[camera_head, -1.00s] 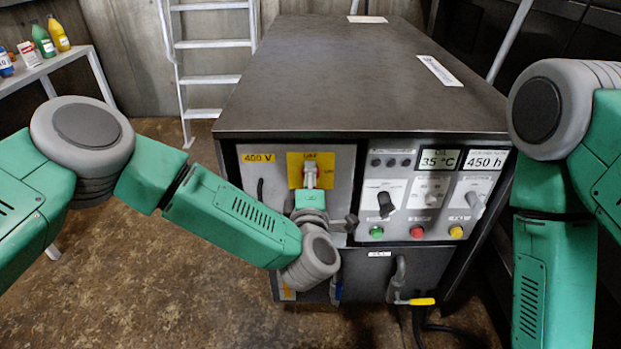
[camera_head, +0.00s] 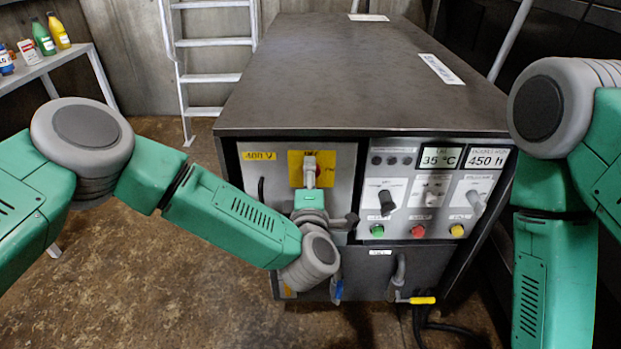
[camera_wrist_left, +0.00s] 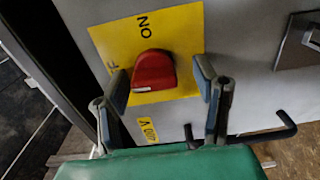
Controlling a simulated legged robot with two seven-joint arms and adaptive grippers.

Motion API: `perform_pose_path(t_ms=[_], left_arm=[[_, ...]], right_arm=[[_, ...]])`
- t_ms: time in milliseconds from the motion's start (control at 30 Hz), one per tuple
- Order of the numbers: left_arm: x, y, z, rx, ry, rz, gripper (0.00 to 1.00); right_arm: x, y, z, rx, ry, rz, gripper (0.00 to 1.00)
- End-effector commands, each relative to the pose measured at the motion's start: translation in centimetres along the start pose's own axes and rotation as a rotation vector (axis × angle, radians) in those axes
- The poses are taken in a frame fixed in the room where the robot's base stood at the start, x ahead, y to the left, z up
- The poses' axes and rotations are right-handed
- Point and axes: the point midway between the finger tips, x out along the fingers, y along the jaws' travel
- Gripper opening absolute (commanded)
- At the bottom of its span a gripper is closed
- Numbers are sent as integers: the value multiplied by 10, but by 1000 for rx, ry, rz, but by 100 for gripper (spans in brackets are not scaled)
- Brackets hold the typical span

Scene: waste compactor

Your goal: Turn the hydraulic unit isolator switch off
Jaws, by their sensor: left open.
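The isolator switch is a red rotary knob (camera_wrist_left: 153,72) on a yellow plate (camera_wrist_left: 187,28). Black lettering on the plate reads ON, with a second label partly hidden beside the knob. In the head view the yellow plate (camera_head: 294,163) is on the cabinet's upper left front, and the knob is mostly hidden behind my gripper. My left gripper (camera_wrist_left: 162,84) is open in front of the switch. Its two fingers stand on either side of the knob, with visible gaps. My right arm hangs at the right of the head view; its gripper is out of frame.
The dark cabinet (camera_head: 340,80) carries a 400 V label (camera_head: 258,156). Right of the switch is a control panel (camera_head: 400,222) with selectors, coloured buttons and displays. A black handle (camera_wrist_left: 270,133) protrudes near my left gripper. A ladder (camera_head: 210,78) and a bottle shelf (camera_head: 50,64) stand behind.

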Motion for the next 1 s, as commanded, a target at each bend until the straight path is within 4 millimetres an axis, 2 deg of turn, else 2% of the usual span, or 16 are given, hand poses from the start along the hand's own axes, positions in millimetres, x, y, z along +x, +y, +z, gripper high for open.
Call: perform_pose_path(t_ms=[133, 233, 500, 700, 833, 1000], left_arm=[[-5, 1, 1, 0, -2, 1, 55], [-18, 0, 1, 0, -3, 0, 55], [-75, -1, 1, 1, -4, -3, 55], [-107, -2, 1, 1, -2, -3, 55], [-117, -2, 0, 1, -1, -3, 55], [-120, -2, 0, 1, 0, -2, 55]], right_arm=[[-1, 0, 2, 0, 2, 0, 40], [-1, 0, 2, 0, 3, 0, 40], [-1, 0, 2, 0, 3, 0, 40], [-1, 0, 1, 0, 3, 0, 40], [-1, 0, 1, 0, 3, 0, 40], [-1, 0, 1, 0, 3, 0, 40]])
